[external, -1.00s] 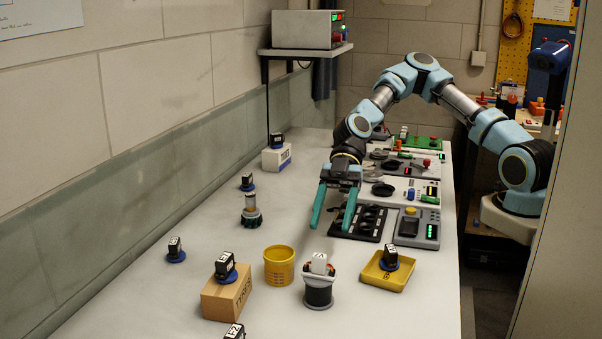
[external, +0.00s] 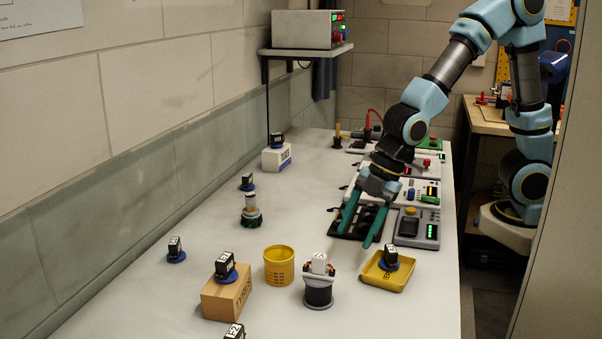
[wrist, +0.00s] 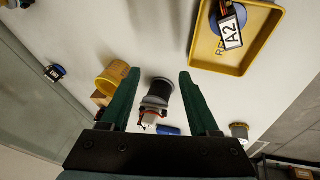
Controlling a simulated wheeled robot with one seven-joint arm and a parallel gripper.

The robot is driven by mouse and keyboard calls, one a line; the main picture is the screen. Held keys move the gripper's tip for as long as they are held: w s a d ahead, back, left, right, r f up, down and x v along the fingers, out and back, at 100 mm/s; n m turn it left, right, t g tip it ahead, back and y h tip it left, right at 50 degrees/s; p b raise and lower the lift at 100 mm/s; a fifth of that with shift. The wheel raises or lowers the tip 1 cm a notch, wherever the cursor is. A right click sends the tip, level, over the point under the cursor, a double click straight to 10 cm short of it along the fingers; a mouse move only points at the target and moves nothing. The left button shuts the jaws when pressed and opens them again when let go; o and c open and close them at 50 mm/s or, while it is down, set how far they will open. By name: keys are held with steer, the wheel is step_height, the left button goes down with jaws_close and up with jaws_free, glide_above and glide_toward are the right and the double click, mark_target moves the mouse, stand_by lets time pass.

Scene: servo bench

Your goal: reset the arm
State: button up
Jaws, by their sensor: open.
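My gripper (external: 358,226) hangs over the bench with its two green fingers spread apart and nothing between them. It is above the front of the black tray with round wells (external: 347,233), which it partly hides. In the wrist view my gripper (wrist: 157,85) is also open. Beyond its fingers a dark cylinder with a white-topped block (wrist: 157,97) shows, apart from them. My arm reaches in from the right, bent high over the bench's far right side.
A yellow tray (external: 370,283) holding a black servo (external: 389,257) is near the gripper. A yellow cup (external: 279,265), the dark cylinder (external: 319,291) and a cardboard box (external: 226,297) stand in front. Control panels (external: 416,230) line the right edge.

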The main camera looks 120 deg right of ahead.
steer(key=s+a+m+g, duration=0.1)
steer(key=s+m, duration=0.1)
steer(key=s, duration=0.2)
steer(key=s+a+f+m+g+p, duration=0.1)
steer(key=s+a+m, duration=0.1)
steer(key=s+m, duration=0.1)
steer(key=s+a+m+g+p, duration=0.1)
steer(key=s+a+m, duration=0.1)
steer(key=s, duration=0.4)
steer(key=shift+a+f+y, duration=0.2)
steer(key=shift+f+y, duration=0.1)
steer(key=shift+f, duration=0.05)
